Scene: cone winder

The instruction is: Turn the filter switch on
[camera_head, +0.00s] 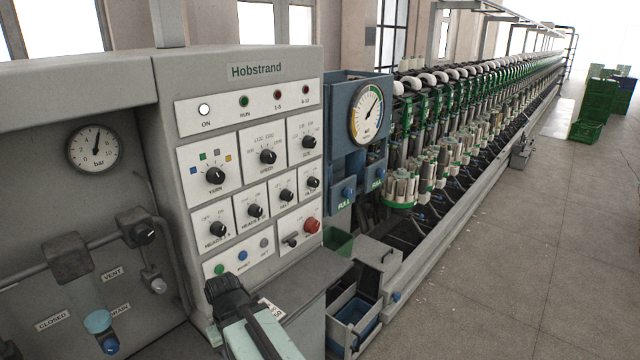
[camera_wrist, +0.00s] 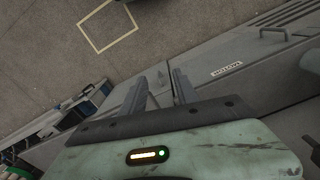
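The grey control panel (camera_head: 240,72) marked Hobstrand fills the left middle of the head view. It carries black rotary knobs, including the large YARN knob (camera_head: 215,175), two HEADS knobs (camera_head: 218,229) and smaller knobs (camera_head: 312,183) on the right. A small dark switch (camera_head: 290,240) sits beside a red button (camera_head: 312,225). I cannot read a filter label on any of them. My gripper (camera_head: 226,292) is below the panel's lower left front, apart from the controls. In the wrist view my gripper (camera_wrist: 160,88) has its two fingers apart with nothing between them.
A pressure gauge (camera_head: 94,147) and pipes with valves are left of the panel. A dial (camera_head: 367,113) and a long row of spindles run away to the right. A grey ledge (camera_head: 290,295) lies under the panel. The floor (camera_head: 500,240) at right is free.

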